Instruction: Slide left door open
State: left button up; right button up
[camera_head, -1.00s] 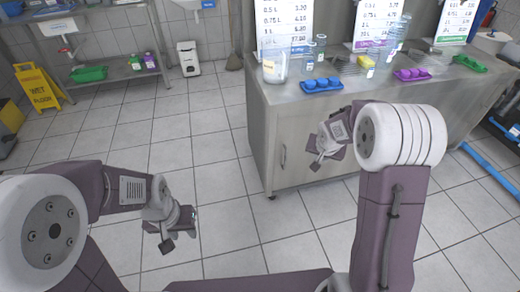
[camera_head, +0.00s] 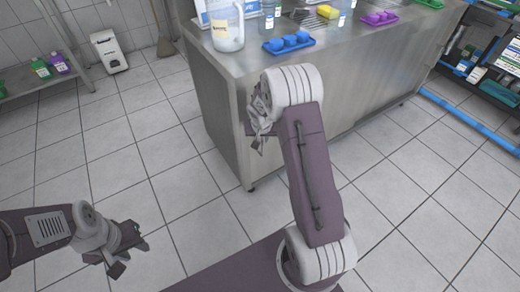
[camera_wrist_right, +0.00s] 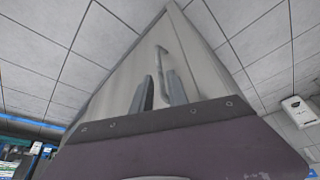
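The left door (camera_wrist_right: 125,78) is a flat grey steel panel on the front of the cabinet. Its handle (camera_wrist_right: 163,62), a thin upright bar, shows in the right wrist view. My right gripper (camera_wrist_right: 160,82) points at the door with its two fingers apart, one on each side of the lower part of the handle. I cannot tell whether either finger touches it. In the head view my right gripper (camera_head: 258,140) is at the cabinet's near corner and the arm hides the handle. The door looks shut. My left gripper (camera_head: 127,252) hangs low at the left over the floor, fingers apart and empty.
The steel cabinet (camera_head: 222,115) carries a clear jug (camera_head: 227,30), a blue tray (camera_head: 289,43), a purple tray (camera_head: 379,18) and several bottles. A blue floor pipe (camera_head: 465,115) and a stocked shelf are at the right. The tiled floor (camera_head: 400,190) in front is clear.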

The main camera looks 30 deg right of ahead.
aim_at(262, 144)
jog(key=b+x, duration=0.3)
jog(key=x, duration=0.6)
jog(key=shift+d+f, duration=0.1)
jog(key=shift+f, duration=0.15)
grip_shut()
dwell(1.1)
